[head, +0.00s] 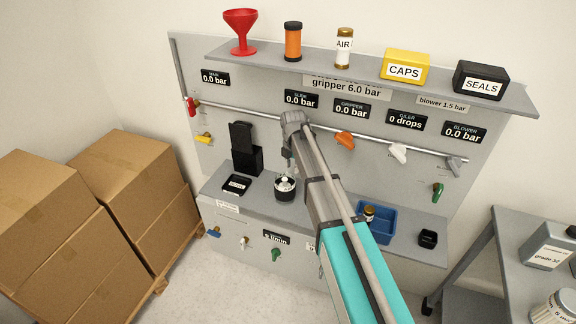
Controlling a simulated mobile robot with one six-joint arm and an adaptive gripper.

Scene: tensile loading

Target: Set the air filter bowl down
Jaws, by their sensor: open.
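I cannot tell for sure which thing is the air filter bowl. A small round black and silver item (285,189) stands upright on the lower ledge of the panel. A small jar with a gold lid (369,213) is in the blue bin (389,232), partly hidden by my arm. A bottle labelled AIR (344,48) stands on the top shelf. My gripper (290,168) points down just above the round item. It is open, small in the picture and partly hidden by my arm. I cannot tell whether it touches the item.
A black stand (246,150) and a black scale-like box (237,185) are left of the round item. A small black box (428,239) is at the ledge's right. A pipe with coloured valves (345,140) crosses the panel. Cartons (125,190) stand left, a grey cart (505,235) right.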

